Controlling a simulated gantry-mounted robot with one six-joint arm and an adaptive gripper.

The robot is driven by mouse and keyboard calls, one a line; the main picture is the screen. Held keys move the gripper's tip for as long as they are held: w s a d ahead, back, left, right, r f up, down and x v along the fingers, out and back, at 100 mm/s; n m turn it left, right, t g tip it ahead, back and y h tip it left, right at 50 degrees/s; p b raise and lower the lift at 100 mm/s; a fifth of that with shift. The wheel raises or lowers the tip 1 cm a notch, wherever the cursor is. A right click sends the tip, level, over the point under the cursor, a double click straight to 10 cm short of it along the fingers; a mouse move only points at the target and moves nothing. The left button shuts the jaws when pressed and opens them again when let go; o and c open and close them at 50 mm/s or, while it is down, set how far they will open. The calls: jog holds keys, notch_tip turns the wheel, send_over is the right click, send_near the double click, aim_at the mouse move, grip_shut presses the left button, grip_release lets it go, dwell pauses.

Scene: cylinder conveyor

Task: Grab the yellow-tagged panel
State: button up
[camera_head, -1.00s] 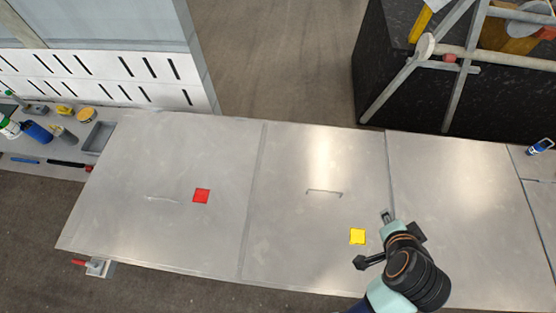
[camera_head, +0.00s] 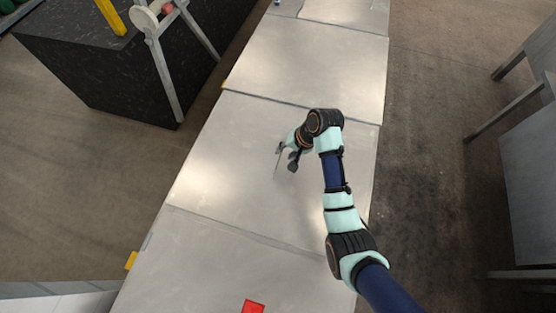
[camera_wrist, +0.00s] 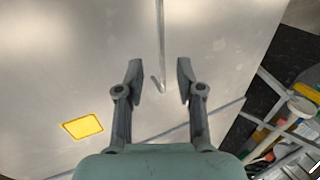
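The yellow-tagged panel (camera_wrist: 60,60) is a flat grey metal sheet. In the wrist view its yellow square tag (camera_wrist: 83,127) lies left of my gripper. A thin bar handle (camera_wrist: 161,35) runs up the picture, its bent lower end between my fingertips. My gripper (camera_wrist: 159,80) is open, one finger on each side of the handle line, with gaps on both sides. I cannot tell its height above the panel. In the head view my gripper (camera_head: 286,157) is over the middle panel (camera_head: 225,190); the yellow tag does not show there.
A red tag (camera_head: 253,306) marks the adjoining panel (camera_head: 200,270) at the bottom of the head view. Another panel (camera_head: 310,60) adjoins at the top. A black block (camera_head: 125,60) with a grey pipe frame (camera_head: 182,60) stands left. Open floor lies on both sides.

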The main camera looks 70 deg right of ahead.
aim_at(280, 156)
jog(key=x, duration=0.4)
jog(key=shift+w+a+f+b, duration=0.2)
jog(key=shift+w+f+b, duration=0.05)
jog(key=shift+f+b, duration=0.1)
jog(key=shift+r, duration=0.1)
grip_shut()
jog(key=shift+r, duration=0.1)
